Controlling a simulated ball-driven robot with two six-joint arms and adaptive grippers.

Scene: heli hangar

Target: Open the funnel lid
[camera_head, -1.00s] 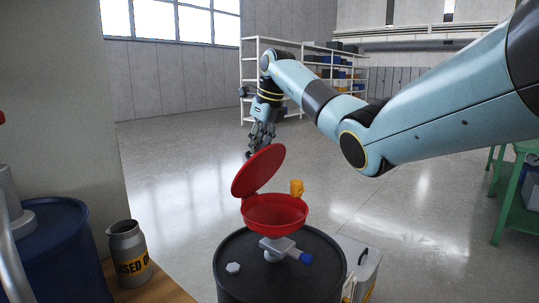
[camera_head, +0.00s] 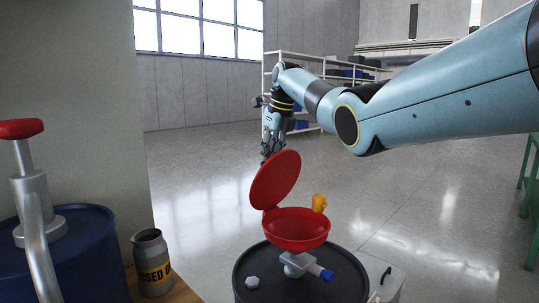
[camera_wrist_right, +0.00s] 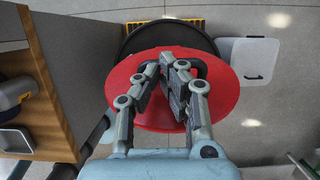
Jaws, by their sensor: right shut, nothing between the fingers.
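The red funnel (camera_head: 297,228) sits on top of a black drum (camera_head: 262,270). Its round red lid (camera_head: 275,180) stands raised at a tilt, joined at the funnel's left side, with the bowl open. My right gripper (camera_head: 268,155) is behind the lid's upper edge in the head view, its fingertips partly hidden by the lid. In the right wrist view, my right gripper (camera_wrist_right: 170,62) is shut and empty in front of the red lid (camera_wrist_right: 222,95). I cannot tell whether the fingers touch it. My left gripper is not in view.
A yellow-orange part (camera_head: 319,203) stands beside the funnel, and a blue-ended fitting (camera_head: 326,275) lies on the drum. At left are a blue drum (camera_head: 85,250) with a red-topped pump (camera_head: 22,129) and a labelled grey can (camera_head: 151,265). Open floor (camera_head: 420,205) lies beyond.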

